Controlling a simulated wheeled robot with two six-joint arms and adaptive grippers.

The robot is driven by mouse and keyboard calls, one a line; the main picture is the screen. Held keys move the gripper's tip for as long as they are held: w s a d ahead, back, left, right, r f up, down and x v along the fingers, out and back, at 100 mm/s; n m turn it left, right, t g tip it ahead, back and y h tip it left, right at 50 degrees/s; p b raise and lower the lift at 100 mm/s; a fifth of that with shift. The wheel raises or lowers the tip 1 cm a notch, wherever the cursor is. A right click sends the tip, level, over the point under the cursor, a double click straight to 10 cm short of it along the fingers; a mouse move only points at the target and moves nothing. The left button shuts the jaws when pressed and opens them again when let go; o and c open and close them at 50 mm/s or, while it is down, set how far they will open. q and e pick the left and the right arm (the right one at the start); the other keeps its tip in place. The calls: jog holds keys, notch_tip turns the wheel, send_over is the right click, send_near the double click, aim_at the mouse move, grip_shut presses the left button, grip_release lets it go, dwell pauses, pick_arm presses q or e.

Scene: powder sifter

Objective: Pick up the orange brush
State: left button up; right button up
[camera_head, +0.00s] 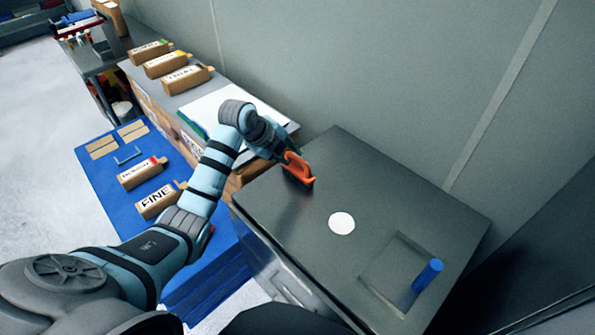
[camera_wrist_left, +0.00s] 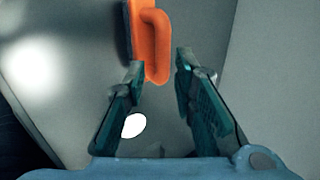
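The orange brush (camera_head: 298,166) stands on the dark top of the machine (camera_head: 330,170), near its back left corner. In the left wrist view the brush (camera_wrist_left: 152,45) shows its orange handle and a dark strip along its left side. My left gripper (camera_wrist_left: 158,65) is open, with its fingers apart on either side of the lower end of the handle; contact cannot be told. In the head view my left arm reaches to the brush, and the gripper (camera_head: 283,153) partly hides behind the wrist. My right gripper is in neither view.
A white disc (camera_head: 341,223) lies on the machine top, with a square recess (camera_head: 396,270) and a blue upright cylinder (camera_head: 428,274) to the right. A wall rises behind. Labelled boxes (camera_head: 161,200) lie on the blue surface (camera_head: 103,190) at left.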

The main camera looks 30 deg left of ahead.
aim_at(296, 158)
pick_arm(q)
jog(key=x, duration=0.6)
jog(key=shift+w+f, duration=0.2)
jog(key=shift+w, duration=0.15)
grip_shut()
notch_tip(296, 158, up, 20)
